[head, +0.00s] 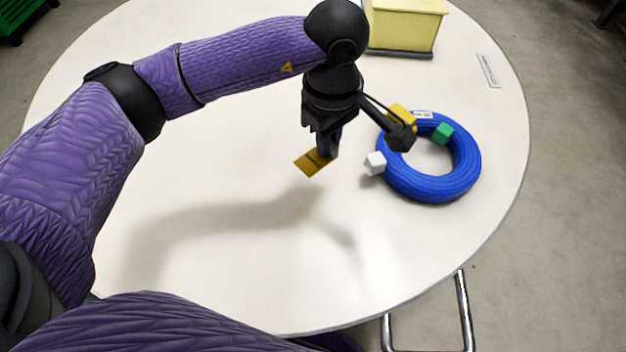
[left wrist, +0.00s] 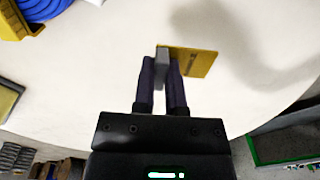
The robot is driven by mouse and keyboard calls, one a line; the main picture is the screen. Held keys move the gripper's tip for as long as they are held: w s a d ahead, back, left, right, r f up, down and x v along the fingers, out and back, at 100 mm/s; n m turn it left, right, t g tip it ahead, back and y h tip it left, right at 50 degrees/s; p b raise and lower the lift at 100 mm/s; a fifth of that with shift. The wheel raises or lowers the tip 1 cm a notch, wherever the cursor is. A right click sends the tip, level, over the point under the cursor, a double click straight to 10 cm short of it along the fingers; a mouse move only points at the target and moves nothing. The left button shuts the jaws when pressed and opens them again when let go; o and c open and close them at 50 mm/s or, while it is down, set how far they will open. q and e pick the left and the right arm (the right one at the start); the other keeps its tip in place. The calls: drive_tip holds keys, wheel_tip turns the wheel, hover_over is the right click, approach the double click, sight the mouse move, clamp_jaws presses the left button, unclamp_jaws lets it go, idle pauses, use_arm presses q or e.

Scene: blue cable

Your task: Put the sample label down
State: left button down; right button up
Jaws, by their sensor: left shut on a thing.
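The sample label, a flat yellow-orange card (head: 313,162) with dark print, is held in my left gripper (head: 327,150) near the middle of the round table. In the left wrist view the card (left wrist: 203,62) sticks out to the right of the fingertips, with a small grey block (left wrist: 161,68) between them. My left gripper (left wrist: 160,72) is shut on it. The card appears to be above the table, but the exact gap is hard to tell. My right gripper is out of view.
A blue cable coil (head: 403,182) with green, white and yellow blocks lies right of the gripper. A pale yellow box (head: 405,28) stands at the back. A small white strip (head: 488,70) lies near the right edge. The white table (head: 230,260) is clear in front and left.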

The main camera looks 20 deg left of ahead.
sight(327, 183)
use_arm(q)
wheel_tip(327, 183, down, 9)
drive_tip(key=b, duration=0.3)
drive_tip(key=shift+d+f, duration=0.1)
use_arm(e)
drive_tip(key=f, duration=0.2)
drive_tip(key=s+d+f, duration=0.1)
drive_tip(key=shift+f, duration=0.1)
use_arm(q)
drive_tip(key=c, duration=1.1)
unclamp_jaws()
drive_tip(key=o, duration=0.4)
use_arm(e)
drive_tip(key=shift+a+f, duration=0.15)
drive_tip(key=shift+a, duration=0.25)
use_arm(q)
wheel_tip(327, 183, up, 12)
drive_tip(key=p, duration=0.4)
drive_tip(key=shift+f, duration=0.2)
drive_tip(key=shift+r+p, duration=0.35)
drive_tip(key=shift+r, duration=0.1)
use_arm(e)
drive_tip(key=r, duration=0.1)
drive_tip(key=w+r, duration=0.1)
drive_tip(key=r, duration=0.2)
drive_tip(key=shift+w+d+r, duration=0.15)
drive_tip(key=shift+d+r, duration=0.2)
